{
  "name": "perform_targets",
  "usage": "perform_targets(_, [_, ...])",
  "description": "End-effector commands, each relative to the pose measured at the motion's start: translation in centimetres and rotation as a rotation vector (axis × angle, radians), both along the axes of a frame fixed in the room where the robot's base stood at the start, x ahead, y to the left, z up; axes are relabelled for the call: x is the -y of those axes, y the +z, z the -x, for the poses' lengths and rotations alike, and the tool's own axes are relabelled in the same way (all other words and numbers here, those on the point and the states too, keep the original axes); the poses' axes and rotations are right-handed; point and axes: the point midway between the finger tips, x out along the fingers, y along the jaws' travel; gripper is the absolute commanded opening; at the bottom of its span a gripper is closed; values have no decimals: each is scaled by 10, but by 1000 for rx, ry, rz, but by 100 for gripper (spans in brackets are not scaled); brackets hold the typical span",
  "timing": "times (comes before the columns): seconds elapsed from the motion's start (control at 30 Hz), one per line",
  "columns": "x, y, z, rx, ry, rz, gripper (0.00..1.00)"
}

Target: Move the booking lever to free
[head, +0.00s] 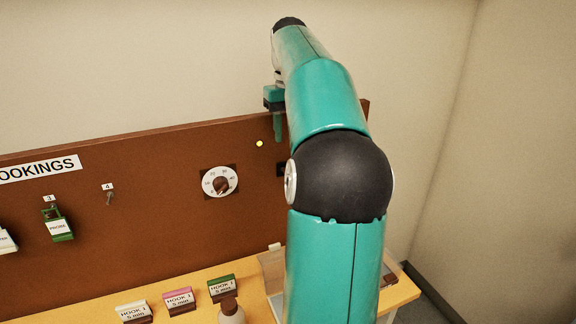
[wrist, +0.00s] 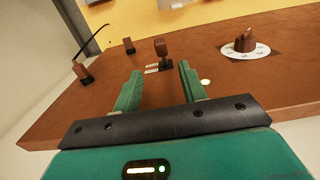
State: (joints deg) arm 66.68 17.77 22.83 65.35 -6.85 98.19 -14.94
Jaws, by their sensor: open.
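A small brown-knobbed lever (wrist: 160,48) stands on a dark plate on the brown board, in the wrist view. Two small labels sit beside it, too small to read, so I cannot tell which position it is in. My gripper (wrist: 160,86) is open and empty, its green fingers pointing towards the lever, which appears beyond and between the fingertips without visible contact. In the head view my gripper (head: 277,128) is at the board's top edge, partly behind my arm. The lever is hidden there by my arm.
The brown board (head: 140,235) carries a dial (head: 220,182), a small light (head: 259,143), and hooks with tags. A yellow table (head: 85,309) below holds several labelled blocks and a bottle (head: 231,311). In the wrist view a brown holder with a thin black rod (wrist: 82,73) stands left.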

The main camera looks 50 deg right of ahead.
Motion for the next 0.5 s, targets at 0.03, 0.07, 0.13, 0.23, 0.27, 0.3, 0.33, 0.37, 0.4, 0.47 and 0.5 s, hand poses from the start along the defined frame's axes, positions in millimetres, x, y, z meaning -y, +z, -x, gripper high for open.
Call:
perform_targets(0.03, [-1,-11,1,-2,0,-2,42])
perform_targets(0.07, [-1,-16,1,-3,1,-3,42])
perform_targets(0.13, [-1,-30,0,-3,1,-2,42])
perform_targets(0.23, [-2,-50,-1,-3,2,-2,42])
perform_targets(0.27, [-1,-56,-1,-3,1,-3,42])
perform_targets(0.3, [-1,-64,-1,-2,1,-2,42])
perform_targets(0.33, [-2,-69,-1,-2,2,-2,42])
perform_targets(0.37, [-2,-74,-1,-2,2,-1,42])
perform_targets(0.4, [-2,-80,-1,-1,2,-2,42])
perform_targets(0.47, [-1,-88,-1,-1,2,-2,42])
perform_targets(0.5, [-2,-92,-1,0,3,-1,42])
